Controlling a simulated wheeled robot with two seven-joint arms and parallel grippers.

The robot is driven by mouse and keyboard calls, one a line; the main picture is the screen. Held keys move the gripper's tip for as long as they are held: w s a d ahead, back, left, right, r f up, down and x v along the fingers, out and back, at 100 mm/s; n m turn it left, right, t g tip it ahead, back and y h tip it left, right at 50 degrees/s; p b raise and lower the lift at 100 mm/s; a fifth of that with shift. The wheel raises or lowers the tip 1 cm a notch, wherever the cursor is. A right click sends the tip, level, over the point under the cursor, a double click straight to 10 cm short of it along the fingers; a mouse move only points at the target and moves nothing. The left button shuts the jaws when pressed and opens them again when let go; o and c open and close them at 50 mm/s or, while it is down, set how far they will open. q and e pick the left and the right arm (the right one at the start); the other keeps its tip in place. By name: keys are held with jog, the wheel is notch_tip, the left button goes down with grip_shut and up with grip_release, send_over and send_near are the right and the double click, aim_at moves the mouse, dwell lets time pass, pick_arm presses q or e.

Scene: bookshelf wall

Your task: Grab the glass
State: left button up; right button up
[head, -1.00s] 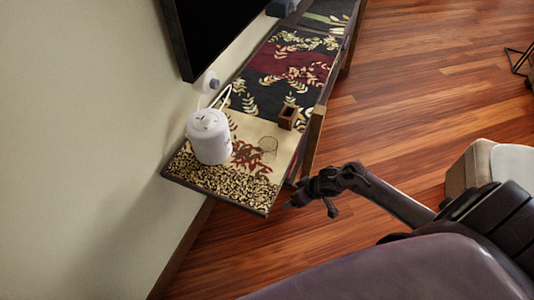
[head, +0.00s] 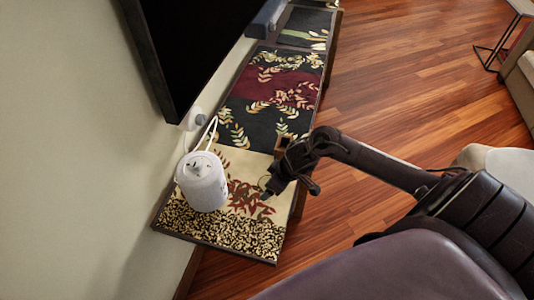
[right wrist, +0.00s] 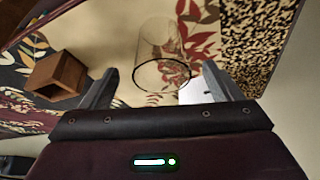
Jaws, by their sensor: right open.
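The clear glass (right wrist: 158,42) stands on the patterned table top in the right wrist view. Its round rim faces the camera. In the head view my right gripper largely hides it. My right gripper (head: 290,189) is over the table's right edge, beside the glass. In the right wrist view its open fingers (right wrist: 160,72) are on either side of the glass in the picture, with nothing gripped. I cannot tell how far the glass reaches between them. My left gripper is in neither view.
A white lidded appliance (head: 202,183) stands on the table near the wall, left of my right gripper. A small brown wooden box (head: 283,142) is just behind the gripper and shows at left in the right wrist view (right wrist: 58,76). A black screen (head: 185,45) overhangs the table's wall side.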

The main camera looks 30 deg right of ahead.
jog(key=shift+w+a+f, duration=0.2)
jog(key=shift+w+f, duration=0.05)
jog(key=shift+f, duration=0.3)
jog(key=x, duration=0.3)
jog(key=shift+w+r, duration=0.15)
jog(key=shift+w, duration=0.05)
jog(key=shift+w+a+f, duration=0.1)
jog(key=shift+w+f, duration=0.05)
jog(key=shift+f, duration=0.4)
jog(key=c, duration=1.2)
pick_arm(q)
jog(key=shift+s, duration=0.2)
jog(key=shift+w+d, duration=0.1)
pick_arm(e)
jog(key=shift+r, duration=0.2)
